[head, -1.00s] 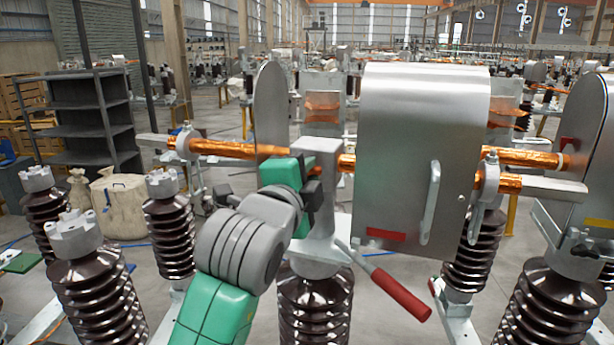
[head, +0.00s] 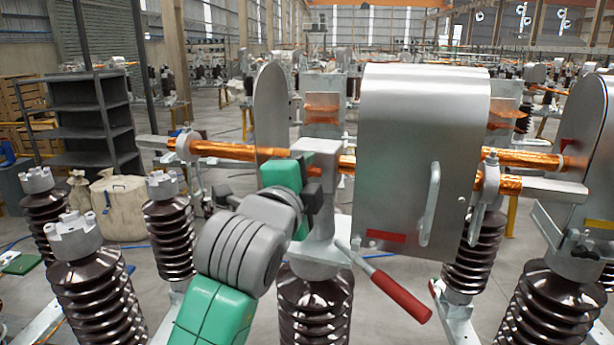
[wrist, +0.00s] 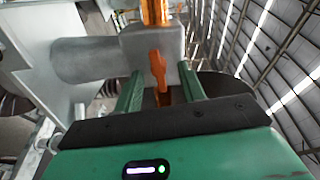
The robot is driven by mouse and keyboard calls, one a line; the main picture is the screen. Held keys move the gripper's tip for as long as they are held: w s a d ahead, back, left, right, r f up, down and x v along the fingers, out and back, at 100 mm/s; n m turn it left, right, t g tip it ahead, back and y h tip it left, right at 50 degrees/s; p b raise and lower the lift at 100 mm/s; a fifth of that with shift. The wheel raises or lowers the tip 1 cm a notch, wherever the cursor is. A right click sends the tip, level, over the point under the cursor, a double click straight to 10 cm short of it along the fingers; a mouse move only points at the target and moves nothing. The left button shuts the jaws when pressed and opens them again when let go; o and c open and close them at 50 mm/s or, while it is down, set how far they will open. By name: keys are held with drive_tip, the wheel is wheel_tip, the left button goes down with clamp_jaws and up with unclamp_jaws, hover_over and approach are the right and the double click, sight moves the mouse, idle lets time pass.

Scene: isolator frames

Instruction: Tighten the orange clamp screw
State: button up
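The orange clamp screw (wrist: 157,68) has a flat head and points toward my gripper from a grey clamp block (wrist: 100,62) in the wrist view. My gripper (wrist: 160,80) has two green fingers, one on each side of the screw, with a visible gap between them. The fingers look apart from the screw head, so the gripper is open around it. In the head view my gripper (head: 312,188) is at the left side of the grey clamp post (head: 325,215). A small orange spot shows by its fingers there; most of the screw is hidden.
A copper bar (head: 225,149) runs left to right through the clamp. A large metal cover (head: 415,150) with a handle stands just right of my gripper. A red-handled lever (head: 400,295) sticks out below. Ribbed brown insulators (head: 95,300) stand around; a shelf (head: 90,120) is behind.

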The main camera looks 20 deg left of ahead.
drive_tip(key=s+b, duration=0.1)
drive_tip(key=s, duration=0.6)
drive_tip(key=shift+s, duration=0.35)
drive_tip(key=shift+d, duration=0.1)
idle(0.7)
